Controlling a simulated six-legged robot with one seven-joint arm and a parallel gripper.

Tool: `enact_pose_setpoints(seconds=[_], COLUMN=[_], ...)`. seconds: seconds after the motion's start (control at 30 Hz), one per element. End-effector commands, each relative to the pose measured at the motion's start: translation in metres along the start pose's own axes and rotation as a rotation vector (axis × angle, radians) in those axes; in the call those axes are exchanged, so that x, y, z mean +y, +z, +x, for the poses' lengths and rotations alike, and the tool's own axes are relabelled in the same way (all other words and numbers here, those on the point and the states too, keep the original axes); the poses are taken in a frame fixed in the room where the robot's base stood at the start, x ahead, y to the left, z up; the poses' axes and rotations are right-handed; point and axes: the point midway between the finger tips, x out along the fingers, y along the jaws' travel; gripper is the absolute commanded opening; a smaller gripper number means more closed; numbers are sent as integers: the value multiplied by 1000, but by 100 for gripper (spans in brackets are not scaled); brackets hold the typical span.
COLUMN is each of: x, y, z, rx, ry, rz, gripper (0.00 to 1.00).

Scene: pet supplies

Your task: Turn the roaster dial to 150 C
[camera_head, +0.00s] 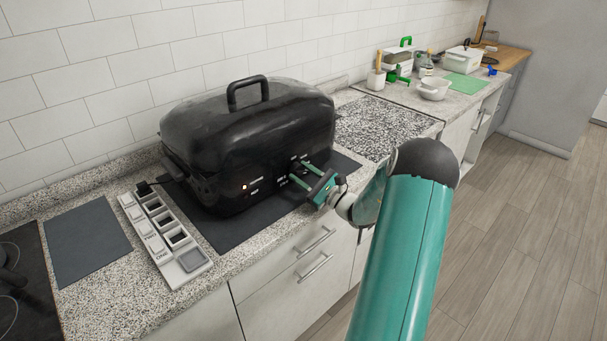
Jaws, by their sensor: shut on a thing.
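The black roaster (240,130) stands on a dark mat on the counter, with its domed lid and top handle on. Its front shows a small lit orange light (244,187) and white markings. My gripper (296,173) is at the right part of the roaster's front, its green fingers reaching to the panel. The fingers are shut on the dial there. The dial is mostly hidden between the fingertips, and its setting is too small to read.
A white strip with several switches or compartments (160,228) lies left of the roaster. A grey mat (87,239) and a dark cooktop (22,280) are further left. A speckled board (385,125), white bowl (434,88) and green mat (464,86) lie along the counter to the right.

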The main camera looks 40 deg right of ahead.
Motion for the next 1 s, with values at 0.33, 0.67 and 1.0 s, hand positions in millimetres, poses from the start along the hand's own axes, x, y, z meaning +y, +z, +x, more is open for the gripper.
enact_pose_setpoints(seconds=[0.33,0.67,1.0], x=[3,4,4], y=[-1,0,0], z=[0,0,0], rx=[-22,-40,-46], ry=[-103,-175,-205], rz=[309,526,614], gripper=[15,15,15])
